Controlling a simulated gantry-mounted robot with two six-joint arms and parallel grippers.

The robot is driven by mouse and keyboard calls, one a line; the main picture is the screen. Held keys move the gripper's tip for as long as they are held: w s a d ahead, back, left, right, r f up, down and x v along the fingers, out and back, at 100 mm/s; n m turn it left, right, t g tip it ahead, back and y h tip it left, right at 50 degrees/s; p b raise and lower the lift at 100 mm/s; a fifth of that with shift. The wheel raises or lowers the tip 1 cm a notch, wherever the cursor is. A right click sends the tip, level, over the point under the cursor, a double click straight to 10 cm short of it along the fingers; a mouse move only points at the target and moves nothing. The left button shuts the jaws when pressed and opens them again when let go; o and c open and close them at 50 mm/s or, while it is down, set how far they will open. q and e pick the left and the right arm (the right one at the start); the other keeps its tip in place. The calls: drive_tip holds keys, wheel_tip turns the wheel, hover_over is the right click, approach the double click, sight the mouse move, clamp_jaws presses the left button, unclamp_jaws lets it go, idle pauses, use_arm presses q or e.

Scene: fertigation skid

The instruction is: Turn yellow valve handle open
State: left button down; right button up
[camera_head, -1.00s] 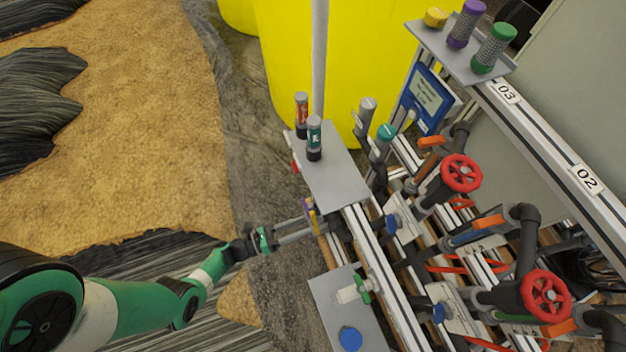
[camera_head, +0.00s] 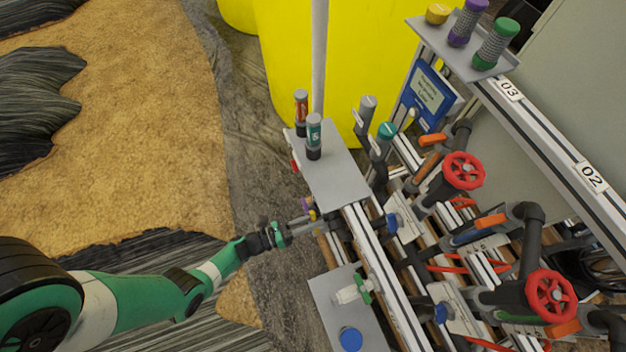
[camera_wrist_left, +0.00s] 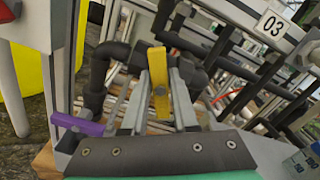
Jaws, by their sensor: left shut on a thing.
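The yellow valve handle (camera_wrist_left: 159,85) stands nearly upright in the left wrist view, between the two fingers of my left gripper (camera_wrist_left: 162,80). The gripper is shut on it. In the head view my left gripper (camera_head: 312,224) reaches the left side of the skid, and only a small yellow piece of the handle (camera_head: 312,215) shows past the fingers. A purple handle (camera_wrist_left: 84,124) lies left of and below the yellow one in the wrist view, outside the fingers. My right gripper is not in view.
Dark pipes (camera_wrist_left: 105,70) run close behind and left of the yellow handle. A grey shelf with two bottles (camera_head: 335,178) is above the gripper, and a lower plate with a blue cap (camera_head: 350,338) is below it. Red handwheels (camera_head: 463,170) are further right.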

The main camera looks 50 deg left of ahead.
use_arm(q)
drive_tip(key=shift+n, duration=0.3)
drive_tip(key=n, duration=0.6)
drive_tip(key=shift+a+f, duration=0.1)
drive_tip(key=n, duration=0.5)
drive_tip(key=shift+f+n, duration=0.1)
drive_tip(key=shift+n, duration=0.3)
idle(0.4)
drive_tip(key=c, duration=0.8)
unclamp_jaws()
drive_tip(key=shift+o, duration=0.2)
